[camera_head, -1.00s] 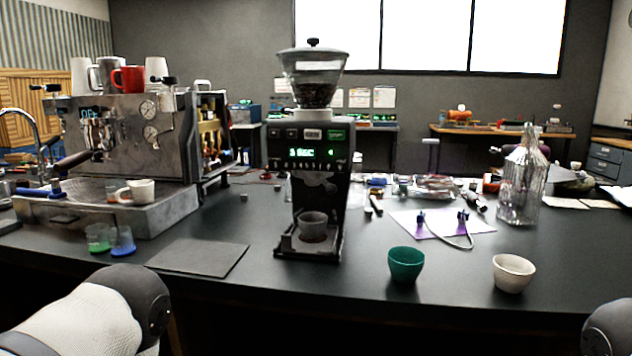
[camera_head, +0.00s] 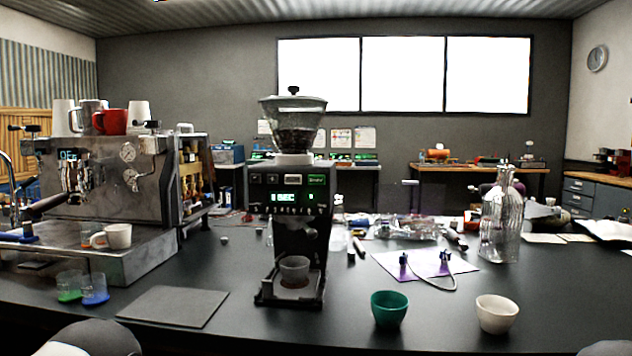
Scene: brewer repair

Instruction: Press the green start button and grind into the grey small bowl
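The coffee grinder (camera_head: 290,230) stands mid-counter, with a clear bean hopper (camera_head: 292,125) on top holding dark beans. A green start button (camera_head: 317,180) is at the right of its front button row, above a lit green display (camera_head: 292,198). The grey small bowl (camera_head: 294,268) sits upright on the grinder's base under the outlet. Its inside cannot be made out. Parts of my arms show at the bottom left and bottom right edges, but neither gripper is in the picture.
A green cup (camera_head: 389,308) and a white cup (camera_head: 497,314) stand right of the grinder. An espresso machine (camera_head: 110,190) is at left, with a dark mat (camera_head: 173,306) before it. A glass bottle (camera_head: 500,220) stands at right. Counter between mat and grinder is clear.

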